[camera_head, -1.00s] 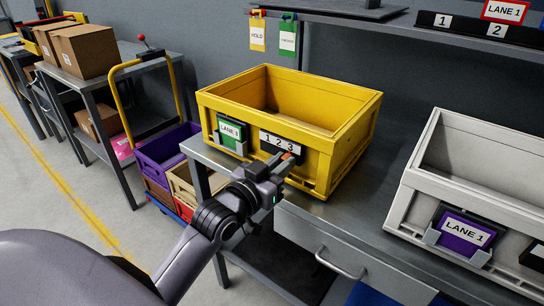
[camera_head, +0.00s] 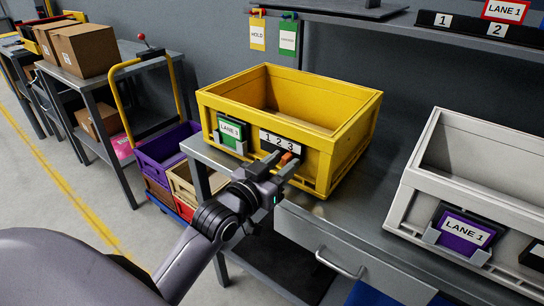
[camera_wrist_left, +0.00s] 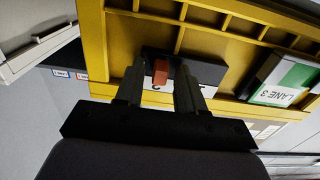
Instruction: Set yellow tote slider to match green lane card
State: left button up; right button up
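The yellow tote (camera_head: 345,150) stands on the grey bench. Its front carries a green lane card (camera_head: 230,131) reading LANE 3, also in the left wrist view (camera_wrist_left: 290,84). Beside it is a black slider panel with a white 1-2-3 strip (camera_head: 278,141). The orange-red slider (camera_head: 287,158) sits under the 3 end; it also shows in the left wrist view (camera_wrist_left: 161,71). My left gripper (camera_head: 285,161) is open at the panel, one finger on each side of the slider, with a gap visible on one side. Fingers hide part of the strip. My right gripper is out of view.
A pale grey tote (camera_head: 480,165) with a purple LANE 1 card (camera_head: 464,232) stands to the right on the bench. HOLD and green tags (camera_head: 258,34) hang from the shelf above. A drawer handle (camera_head: 340,265) lies below. Bare bench lies between the totes.

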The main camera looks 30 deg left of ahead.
pick_arm(q)
jog(key=shift+s+a+r+p, duration=0.1)
jog(key=shift+s+p, duration=0.35)
jog(key=shift+s, duration=0.55)
jog(key=s, duration=0.2)
jog(key=s+p, duration=0.1)
jog(key=s, duration=0.2)
jog(key=shift+a, duration=0.2)
jog(key=s+d+f+g, duration=0.2)
jog(key=s+f, duration=0.2)
jog(key=f, duration=0.4)
jog(key=s+d+f+m+g, duration=0.1)
jog(key=s+d+f+g, duration=0.1)
jog(key=s+f, duration=0.3)
jog(key=s+d+f+g, duration=0.3)
jog(key=s+f, duration=0.2)
jog(key=f, duration=0.6)
jog(key=shift+s+f+g+h, duration=0.15)
jog(key=shift+s+g+h, duration=0.1)
jog(key=shift+g+h, duration=0.05)
